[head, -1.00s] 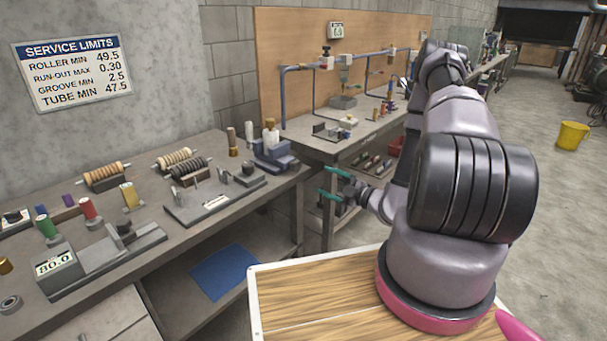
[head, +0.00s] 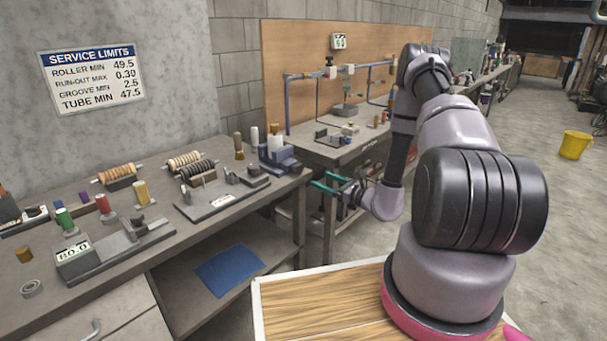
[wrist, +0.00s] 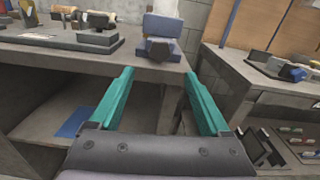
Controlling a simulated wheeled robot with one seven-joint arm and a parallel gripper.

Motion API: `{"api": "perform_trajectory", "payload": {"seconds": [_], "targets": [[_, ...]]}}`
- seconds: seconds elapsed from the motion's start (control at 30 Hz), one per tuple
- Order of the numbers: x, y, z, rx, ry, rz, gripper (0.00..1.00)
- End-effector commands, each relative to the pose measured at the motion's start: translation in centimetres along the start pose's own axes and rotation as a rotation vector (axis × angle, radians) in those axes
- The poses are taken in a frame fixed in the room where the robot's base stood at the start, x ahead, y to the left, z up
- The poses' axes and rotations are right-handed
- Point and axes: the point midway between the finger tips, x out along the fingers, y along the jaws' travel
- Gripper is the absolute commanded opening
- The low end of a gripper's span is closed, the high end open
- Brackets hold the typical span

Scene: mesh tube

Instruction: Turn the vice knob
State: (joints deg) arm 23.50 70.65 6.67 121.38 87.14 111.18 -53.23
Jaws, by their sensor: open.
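The blue-grey vice (head: 280,157) stands at the right end of the left workbench, with a pale cylinder upright in it. In the wrist view the vice (wrist: 163,30) is straight ahead at the bench's front edge. A darker grey part at its front (wrist: 159,48) may be the knob; it is too small to tell. My gripper (head: 322,181) has teal fingers, spread apart and empty. It is in front of the bench edge, apart from the vice. In the wrist view the vice shows beyond the gap between the fingertips (wrist: 158,73).
The left workbench (head: 150,232) carries several rollers, coloured cylinders and gauge fixtures. A second bench (head: 325,150) with blue pipework stands to the right, across a gap. A blue mat (head: 229,270) lies on the lower shelf. A yellow bucket (head: 574,145) is on the open floor.

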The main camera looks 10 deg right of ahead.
Motion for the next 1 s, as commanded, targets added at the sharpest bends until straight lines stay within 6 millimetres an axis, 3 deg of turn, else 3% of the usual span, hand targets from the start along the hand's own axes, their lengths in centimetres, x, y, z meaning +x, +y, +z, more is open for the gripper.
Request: {"api": "perform_trajectory", "payload": {"seconds": [0.3, 0.5, 0.67, 0.93, 0.97, 1.0], "targets": [[5.9, 0.2, 0.1, 0.0, -0.003, 0.004, 0.81], [8.8, 0.1, 0.1, 0.002, -0.002, 0.003, 0.81], [9.8, 0.1, 0.1, 0.004, -0.002, 0.001, 0.81], [10.0, 0.1, 0.1, 0.004, -0.001, 0.001, 0.81], [10.0, 0.1, 0.1, 0.004, -0.001, 0.001, 0.77], [10.0, 0.1, 0.1, 0.004, -0.001, 0.001, 0.62]]}}
